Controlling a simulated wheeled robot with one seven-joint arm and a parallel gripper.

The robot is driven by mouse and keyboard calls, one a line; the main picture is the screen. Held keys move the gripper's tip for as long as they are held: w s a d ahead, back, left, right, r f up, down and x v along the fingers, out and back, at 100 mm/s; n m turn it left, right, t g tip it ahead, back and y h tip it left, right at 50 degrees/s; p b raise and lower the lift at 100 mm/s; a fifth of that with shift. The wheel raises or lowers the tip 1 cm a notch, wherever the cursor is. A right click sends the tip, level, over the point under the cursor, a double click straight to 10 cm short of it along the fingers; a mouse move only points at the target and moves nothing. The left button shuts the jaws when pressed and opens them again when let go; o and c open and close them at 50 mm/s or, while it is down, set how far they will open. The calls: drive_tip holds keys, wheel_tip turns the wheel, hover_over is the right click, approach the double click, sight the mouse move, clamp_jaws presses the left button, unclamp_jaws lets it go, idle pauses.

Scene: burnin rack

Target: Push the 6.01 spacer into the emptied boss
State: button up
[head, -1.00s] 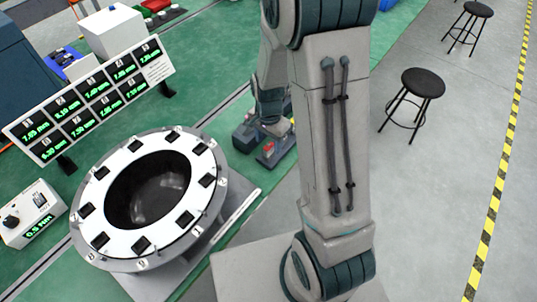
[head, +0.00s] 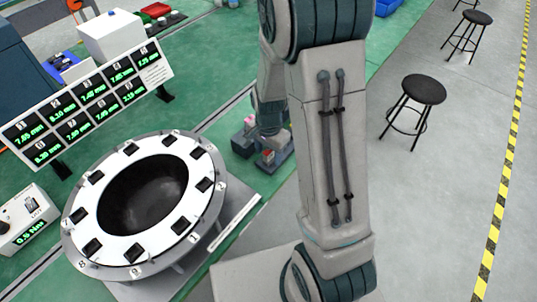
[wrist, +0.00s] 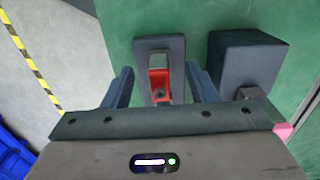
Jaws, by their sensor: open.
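The white-faced ring fixture (head: 92,190) stands at left in the head view, with several black square pads around its dark central bowl. I cannot tell which boss is emptied. My gripper (wrist: 161,88) is open in the wrist view, its two blue-grey fingers on either side of a dark grey block (wrist: 150,44). The red also shows in the head view (head: 267,156). No spacer marked 6.01 can be made out.
A readout board (head: 80,108) with green millimetre figures stands behind the ring. A torque box (head: 22,220) is at far left. A second dark block (wrist: 245,62) stands right of the first. Black stools (head: 424,90) stand on the grey floor at right.

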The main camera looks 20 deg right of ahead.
idle(0.6)
clamp_jaws()
drive_tip(key=shift+r, duration=0.1)
drive_tip(key=shift+r+p, duration=2.25)
drive_tip(key=shift+r, duration=0.7)
drive_tip(key=shift+f, duration=0.1)
